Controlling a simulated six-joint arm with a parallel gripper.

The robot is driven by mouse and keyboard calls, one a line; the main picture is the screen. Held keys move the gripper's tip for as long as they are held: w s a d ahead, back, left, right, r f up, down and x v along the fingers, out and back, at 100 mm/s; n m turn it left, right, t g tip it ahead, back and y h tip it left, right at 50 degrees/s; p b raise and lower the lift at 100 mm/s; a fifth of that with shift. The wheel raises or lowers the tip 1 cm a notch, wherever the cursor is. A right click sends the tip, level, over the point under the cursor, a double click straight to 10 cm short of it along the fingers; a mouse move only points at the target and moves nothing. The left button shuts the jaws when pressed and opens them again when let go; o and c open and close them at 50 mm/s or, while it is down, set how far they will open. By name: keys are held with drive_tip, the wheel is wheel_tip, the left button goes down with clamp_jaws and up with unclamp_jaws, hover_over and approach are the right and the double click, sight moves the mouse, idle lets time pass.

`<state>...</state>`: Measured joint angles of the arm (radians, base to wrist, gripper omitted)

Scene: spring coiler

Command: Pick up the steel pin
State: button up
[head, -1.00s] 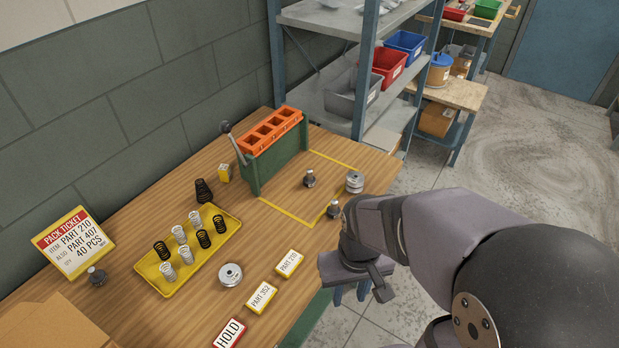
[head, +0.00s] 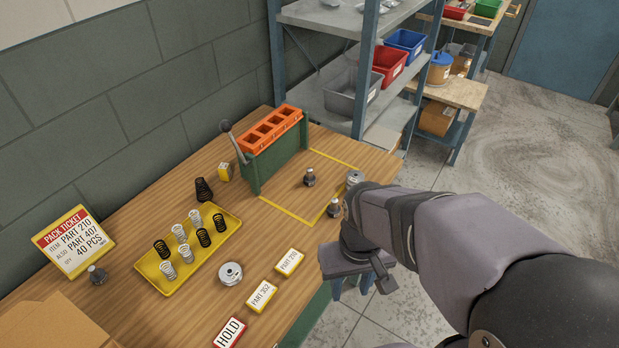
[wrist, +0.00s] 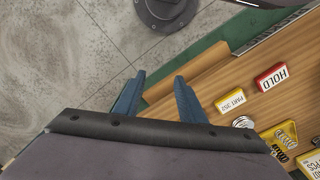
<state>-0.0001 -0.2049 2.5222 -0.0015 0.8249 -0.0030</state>
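I cannot tell for sure which piece is the steel pin. Short dark grey metal pieces with a narrow top stand upright: one (head: 309,178) inside the yellow outline, another (head: 334,209) at its front edge beside my arm, and a third (head: 97,275) by the pack ticket. My gripper (head: 350,296) hangs past the bench's front edge, over the floor, apart from all of them. In the wrist view its two blue fingers (wrist: 159,76) are spread with nothing between them. No upright grey piece shows clearly in the wrist view.
A yellow tray (head: 153,275) holds black and silver springs. A green block with an orange top (head: 281,150) and a lever stands behind. Metal discs lie at the tray's right (head: 230,273) and partly behind my arm (head: 354,178). Labels (head: 289,262) line the front edge.

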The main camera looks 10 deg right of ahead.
drive_tip(key=w+a+r+t+y, duration=0.2)
drive_tip(key=w+a+t, duration=0.35)
drive_tip(key=w, duration=0.95)
drive_tip(key=m+t+h+b, duration=0.1)
drive_tip(key=m+t+h, duration=0.4)
drive_tip(key=t+h, duration=0.25)
hover_over(310, 176)
drive_tip(key=s+a, duration=0.2)
drive_tip(key=g, duration=0.1)
drive_tip(key=shift+h, duration=0.25)
wheel_tip(310, 176, down, 6)
drive_tip(key=shift+w+f, duration=0.1)
drive_tip(key=shift+f, duration=0.35)
